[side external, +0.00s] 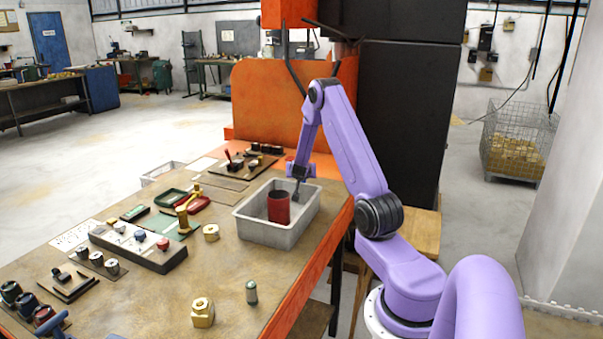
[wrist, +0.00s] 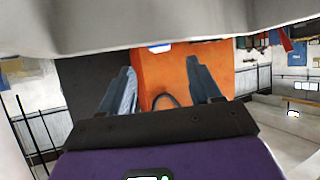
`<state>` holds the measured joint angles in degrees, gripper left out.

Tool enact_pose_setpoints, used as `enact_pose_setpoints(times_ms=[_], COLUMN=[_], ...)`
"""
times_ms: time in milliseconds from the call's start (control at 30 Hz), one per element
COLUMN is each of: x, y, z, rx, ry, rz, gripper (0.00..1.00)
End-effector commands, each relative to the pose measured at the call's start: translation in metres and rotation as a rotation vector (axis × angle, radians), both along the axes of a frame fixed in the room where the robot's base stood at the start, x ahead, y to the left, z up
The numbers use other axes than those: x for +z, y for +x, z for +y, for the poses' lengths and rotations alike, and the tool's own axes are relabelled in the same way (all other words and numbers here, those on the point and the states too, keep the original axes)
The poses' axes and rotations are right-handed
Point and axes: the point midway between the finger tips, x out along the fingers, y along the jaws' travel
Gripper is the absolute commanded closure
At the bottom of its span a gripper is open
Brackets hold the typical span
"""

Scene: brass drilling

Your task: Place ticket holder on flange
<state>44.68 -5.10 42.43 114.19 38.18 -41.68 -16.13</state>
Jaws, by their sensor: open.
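My gripper (side external: 298,190) is inside the grey bin (side external: 262,232), at its back right, pointing down. A dark red cylinder (side external: 279,207) stands in the bin to the left of my gripper, apart from it as far as I can see. In the wrist view my gripper (wrist: 160,70) shows two spread fingers with nothing between them. A pale grey surface (wrist: 150,22) crosses the top of that view. I cannot tell which thing is the ticket holder. No flange is clearly recognisable; brass pieces (side external: 203,312) (side external: 211,232) stand on the table.
A dark block with several knobs (side external: 138,247) lies left of the bin. Red and green trays (side external: 195,204) and a brass upright piece (side external: 183,219) are nearer it. A small grey-green cylinder (side external: 251,291) stands in front. The table (side external: 150,300) has bare room at its front middle.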

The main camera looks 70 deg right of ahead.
Motion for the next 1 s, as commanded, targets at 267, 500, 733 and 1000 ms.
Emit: enact_pose_setpoints(times_ms=[267, 500, 733, 1000], x=[0.013, 0.02, 0.035, 0.052], y=[-0.008, 0.025, 0.086, 0.066], z=[0.022, 0.066, 0.209, 0.397], rx=[0.001, 0.138, 0.541, 1.041], ry=[0.0, 0.052, 0.207, 0.359], rz=[0.0, -0.001, 0.05, 0.244], gripper=[0.37, 0.37, 0.37, 0.37])
